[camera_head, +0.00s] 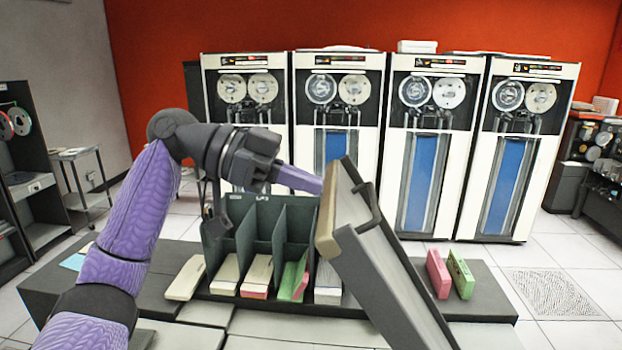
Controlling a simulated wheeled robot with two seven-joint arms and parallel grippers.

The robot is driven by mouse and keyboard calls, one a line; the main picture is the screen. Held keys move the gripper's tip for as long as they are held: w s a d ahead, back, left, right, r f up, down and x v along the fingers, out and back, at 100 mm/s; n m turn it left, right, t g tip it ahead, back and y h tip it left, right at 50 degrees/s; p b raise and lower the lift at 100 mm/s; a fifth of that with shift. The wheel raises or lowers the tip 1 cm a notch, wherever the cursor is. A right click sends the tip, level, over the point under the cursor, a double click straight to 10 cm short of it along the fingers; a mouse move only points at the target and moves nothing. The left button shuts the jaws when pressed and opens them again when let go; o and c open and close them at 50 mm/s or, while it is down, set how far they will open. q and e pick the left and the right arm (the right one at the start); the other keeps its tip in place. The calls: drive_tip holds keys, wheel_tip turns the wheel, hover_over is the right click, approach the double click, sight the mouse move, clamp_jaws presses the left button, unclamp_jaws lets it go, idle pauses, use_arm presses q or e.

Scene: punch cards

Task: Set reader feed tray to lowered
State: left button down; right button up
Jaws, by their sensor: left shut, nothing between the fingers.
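The reader feed tray (392,280) is a long grey panel with a dark frame and a tan edge. It stands steeply tilted in the middle of the head view, its upper end raised and its lower end running out of the bottom of the picture. A dark handle-like bar shows on its upper right side. My left gripper (314,184) comes in from the left with its purple fingers shut and empty. Its tips are at the tray's upper left edge; I cannot tell whether they touch it. The reader's body is mostly out of view. My right gripper is not in view.
A dark green sorting rack (248,217) with card stacks stands behind the tray on a dark grey table (482,304). A pink card block (438,273) and a green card block (460,274) lie to the right. Tall tape cabinets (431,150) line the back wall.

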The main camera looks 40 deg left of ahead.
sight(328, 224)
use_arm(q)
drive_tip(key=x, duration=0.2)
drive_tip(key=p+x, duration=0.1)
drive_tip(key=x, duration=0.1)
drive_tip(key=p+x, duration=0.1)
drive_tip(key=x, duration=0.1)
drive_tip(key=shift+w+d+r, duration=0.15)
drive_tip(key=shift+d+r, duration=0.15)
drive_tip(key=shift+d, duration=0.1)
drive_tip(key=a+f, duration=0.1)
drive_tip(key=s+a+f, duration=0.1)
drive_tip(key=shift+s+a+f, duration=0.2)
drive_tip(key=shift+a, duration=0.1)
drive_tip(key=shift+s+a+f, duration=0.1)
drive_tip(key=shift+s+a, duration=0.05)
drive_tip(key=shift+f, duration=0.15)
